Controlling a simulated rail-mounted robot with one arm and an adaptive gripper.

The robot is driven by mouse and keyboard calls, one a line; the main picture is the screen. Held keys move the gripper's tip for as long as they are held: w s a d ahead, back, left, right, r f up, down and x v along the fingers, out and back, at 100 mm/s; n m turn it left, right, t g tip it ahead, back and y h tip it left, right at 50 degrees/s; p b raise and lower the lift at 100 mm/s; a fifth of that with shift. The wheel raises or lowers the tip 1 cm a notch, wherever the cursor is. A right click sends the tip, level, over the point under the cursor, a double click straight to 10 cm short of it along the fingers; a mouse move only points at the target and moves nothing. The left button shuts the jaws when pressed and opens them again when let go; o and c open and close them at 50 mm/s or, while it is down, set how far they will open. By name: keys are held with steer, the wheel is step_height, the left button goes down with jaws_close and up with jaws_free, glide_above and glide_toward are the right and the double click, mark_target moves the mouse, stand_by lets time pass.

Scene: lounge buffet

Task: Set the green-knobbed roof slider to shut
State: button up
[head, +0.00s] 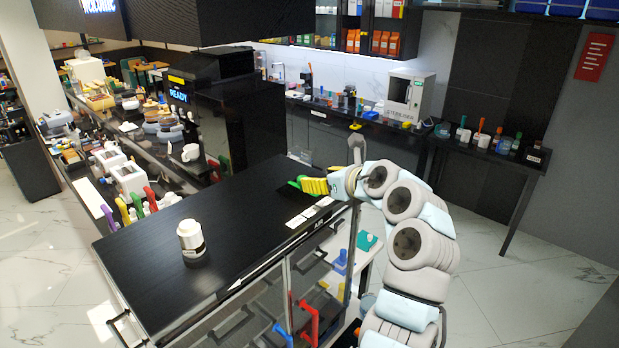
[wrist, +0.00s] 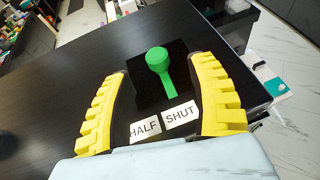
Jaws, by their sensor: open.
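The green knob (wrist: 158,60) stands on a black square plate (wrist: 140,92) in the wrist view. A green arm runs from it toward the white HALF label (wrist: 145,130) and SHUT label (wrist: 181,115), its end nearer SHUT. In the head view only a bit of the green (head: 294,184) shows beside the yellow fingers. My gripper (wrist: 159,66) is open, with one yellow finger on each side of the knob and a gap on both sides. It also shows at the cabinet top's far right in the head view (head: 314,186).
The black cabinet top (head: 150,215) is mostly bare. A white jar (head: 190,242) stands on it at the left. Colored handles (head: 130,208) stand along its left side. A red handle (head: 308,322) is on the cabinet front. A black block (head: 240,120) rises behind.

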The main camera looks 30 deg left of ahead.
steer(key=shift+v, duration=2.45)
steer(key=shift+d, duration=0.15)
